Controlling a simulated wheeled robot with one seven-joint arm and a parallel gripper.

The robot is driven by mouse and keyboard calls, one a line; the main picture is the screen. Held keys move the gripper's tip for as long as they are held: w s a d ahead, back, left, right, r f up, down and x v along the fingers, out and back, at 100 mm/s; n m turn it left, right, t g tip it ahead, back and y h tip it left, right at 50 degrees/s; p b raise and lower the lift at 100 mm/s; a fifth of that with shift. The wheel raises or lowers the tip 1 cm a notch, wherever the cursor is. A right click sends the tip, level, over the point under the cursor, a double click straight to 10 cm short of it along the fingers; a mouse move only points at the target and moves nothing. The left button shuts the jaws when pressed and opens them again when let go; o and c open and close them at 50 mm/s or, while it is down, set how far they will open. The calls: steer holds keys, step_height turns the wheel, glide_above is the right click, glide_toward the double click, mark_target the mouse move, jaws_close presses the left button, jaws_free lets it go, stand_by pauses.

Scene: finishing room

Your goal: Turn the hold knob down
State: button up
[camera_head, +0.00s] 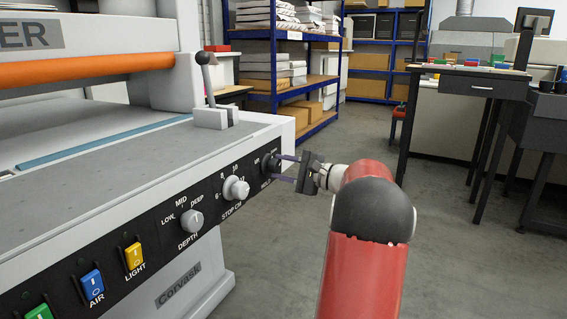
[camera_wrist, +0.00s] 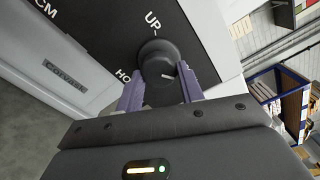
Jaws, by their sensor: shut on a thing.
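The hold knob (camera_head: 269,162) is a dark round knob at the right end of the black control panel (camera_head: 205,200) on the press. In the wrist view, the hold knob (camera_wrist: 158,58) sits between the purple fingers. "UP" is printed above it and part of "HOLD" to its left. A small pale mark shows near its lower right edge; the rest of its lower side is hard to read. My gripper (camera_head: 277,168) reaches it from the right and is shut on it. The fingers also show in the wrist view (camera_wrist: 163,88).
The white stop knob (camera_head: 236,189) and depth knob (camera_head: 191,220) are to the left on the panel, with a yellow light switch (camera_head: 133,256) and blue air switch (camera_head: 92,287) beyond. A lever (camera_head: 207,75) stands above. Open floor lies to the right.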

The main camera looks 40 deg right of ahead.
steer(key=shift+m, duration=0.6)
steer(key=o, duration=1)
steer(key=shift+c, duration=0.2)
steer(key=v, duration=0.7)
steer(key=shift+s+d, duration=0.15)
steer(key=shift+s, duration=0.2)
